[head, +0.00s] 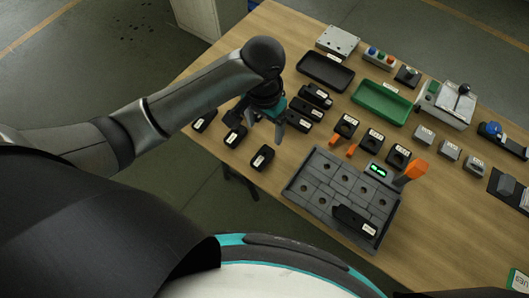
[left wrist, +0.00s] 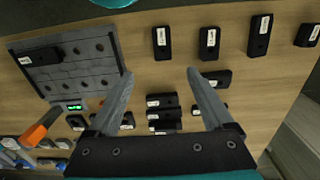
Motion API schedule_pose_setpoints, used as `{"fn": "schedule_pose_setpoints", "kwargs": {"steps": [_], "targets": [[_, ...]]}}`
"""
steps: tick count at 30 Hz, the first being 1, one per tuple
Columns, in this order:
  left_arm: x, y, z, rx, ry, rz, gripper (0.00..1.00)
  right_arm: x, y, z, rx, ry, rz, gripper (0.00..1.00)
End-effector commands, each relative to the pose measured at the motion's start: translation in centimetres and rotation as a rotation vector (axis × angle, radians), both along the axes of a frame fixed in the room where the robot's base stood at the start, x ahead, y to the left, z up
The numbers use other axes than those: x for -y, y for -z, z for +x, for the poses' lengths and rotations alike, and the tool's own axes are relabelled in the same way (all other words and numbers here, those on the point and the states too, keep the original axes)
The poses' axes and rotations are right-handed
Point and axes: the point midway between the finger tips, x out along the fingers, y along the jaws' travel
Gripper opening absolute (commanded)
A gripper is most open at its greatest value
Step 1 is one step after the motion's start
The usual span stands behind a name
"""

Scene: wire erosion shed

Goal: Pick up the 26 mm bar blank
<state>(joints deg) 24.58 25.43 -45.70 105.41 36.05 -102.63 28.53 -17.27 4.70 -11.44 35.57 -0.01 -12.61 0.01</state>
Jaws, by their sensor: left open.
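Several black bar blanks with white labels lie on the wooden table. The labels are too small to read, so I cannot tell which is the 26 mm one. In the head view, one blank (head: 262,158) lies nearest the front edge, another (head: 204,121) at the left, and a group (head: 315,97) right of my gripper. The left wrist view shows a row of blanks (left wrist: 208,43) beyond the fingers and stacked-looking ones (left wrist: 163,113) between them. My left gripper (head: 266,130) is open and empty, pointing down above the table among the blanks. My right gripper is not in view.
A grey fixture plate (head: 318,187) with holes carries one black blank (head: 354,222). Near it are an orange handle (head: 411,171) and a small green display (head: 378,171). A black tray (head: 326,71) and a green tray (head: 382,102) stand farther back. Bare table lies left of the fixture.

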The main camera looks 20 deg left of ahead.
Motion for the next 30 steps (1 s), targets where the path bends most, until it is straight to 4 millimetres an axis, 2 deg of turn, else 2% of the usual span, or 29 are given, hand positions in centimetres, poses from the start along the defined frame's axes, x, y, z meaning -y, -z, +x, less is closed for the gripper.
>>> {"fn": "schedule_pose_setpoints", "kwargs": {"steps": [2,5,12,15,23,30], "targets": [[-0.2,0.1,0.0,-0.006,0.001,0.012,0.85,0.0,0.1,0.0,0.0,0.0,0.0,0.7],[-0.2,1.4,-0.1,-0.009,0.0,0.013,0.85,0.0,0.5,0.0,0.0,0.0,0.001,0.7],[-0.2,6.7,-0.1,-0.008,0.0,0.012,0.85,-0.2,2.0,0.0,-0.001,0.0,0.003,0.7],[-0.2,8.4,-0.1,-0.009,0.001,0.011,0.85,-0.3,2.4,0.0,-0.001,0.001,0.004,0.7],[-0.2,10.2,-0.1,-0.006,0.001,0.011,0.85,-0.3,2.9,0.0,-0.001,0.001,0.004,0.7],[-0.6,13.8,-0.3,-0.007,0.001,0.011,0.85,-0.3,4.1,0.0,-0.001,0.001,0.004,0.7]]}}
